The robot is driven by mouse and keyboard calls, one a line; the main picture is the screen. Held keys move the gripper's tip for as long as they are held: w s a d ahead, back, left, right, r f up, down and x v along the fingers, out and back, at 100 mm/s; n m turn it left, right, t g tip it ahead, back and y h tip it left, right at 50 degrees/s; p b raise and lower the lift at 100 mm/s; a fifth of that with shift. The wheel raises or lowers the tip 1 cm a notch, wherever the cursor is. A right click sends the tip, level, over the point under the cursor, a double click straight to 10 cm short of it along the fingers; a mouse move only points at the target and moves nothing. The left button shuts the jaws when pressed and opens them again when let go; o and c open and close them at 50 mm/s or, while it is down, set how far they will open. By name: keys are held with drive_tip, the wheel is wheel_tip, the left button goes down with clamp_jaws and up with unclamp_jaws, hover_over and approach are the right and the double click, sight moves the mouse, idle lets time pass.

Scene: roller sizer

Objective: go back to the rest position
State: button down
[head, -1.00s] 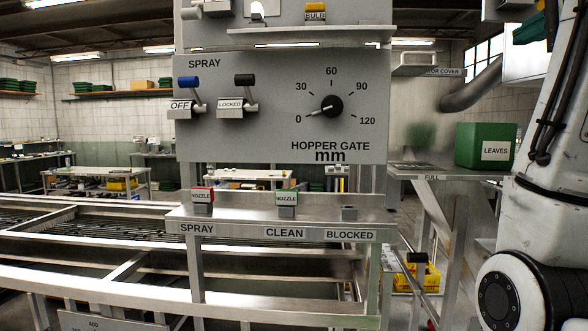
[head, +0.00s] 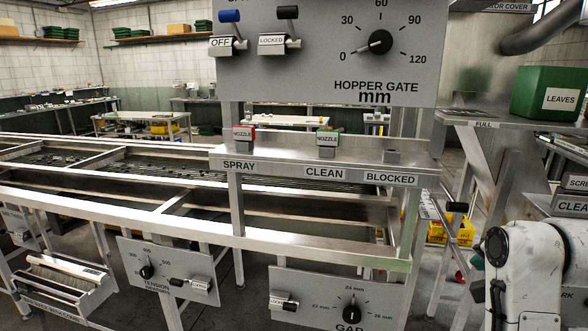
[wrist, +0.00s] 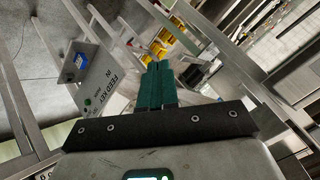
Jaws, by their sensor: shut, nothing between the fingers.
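My gripper (wrist: 155,85) shows in the wrist view, its green fingers together with nothing between them. It points into open space past metal frame bars and touches nothing that I can see. In the head view only a white link of my arm shows at the lower right; the gripper itself is out of that view.
The control panel (head: 330,70) stands above a shelf with two nozzle blocks, one red-topped (head: 243,136) and one green-topped (head: 327,141). A green leaves bin (head: 550,94) is at right. Lower panels (head: 335,299) hang under the frame. A feed key panel (wrist: 92,72) shows in the wrist view.

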drive_tip(key=s+a+f+n+g+y, duration=0.1)
drive_tip(key=s+a+f+n+g, duration=0.15)
drive_tip(key=s+f, duration=0.65)
drive_tip(key=s+a+f+n+g, duration=0.25)
drive_tip(key=s+f, duration=0.35)
drive_tip(key=f, duration=0.7)
drive_tip(key=s+a+f+n+g, duration=0.1)
drive_tip(key=s+f, duration=0.4)
drive_tip(key=s, duration=0.5)
drive_tip(key=s+a+f+n+g, duration=0.2)
drive_tip(key=s+a+f+n, duration=0.2)
drive_tip(key=s, duration=0.7)
wheel_tip(320, 180, down, 2)
drive_tip(key=shift+f+n+g+y, duration=0.1)
drive_tip(key=shift+n+g+y, duration=0.2)
drive_tip(key=c, duration=1.8)
unclamp_jaws()
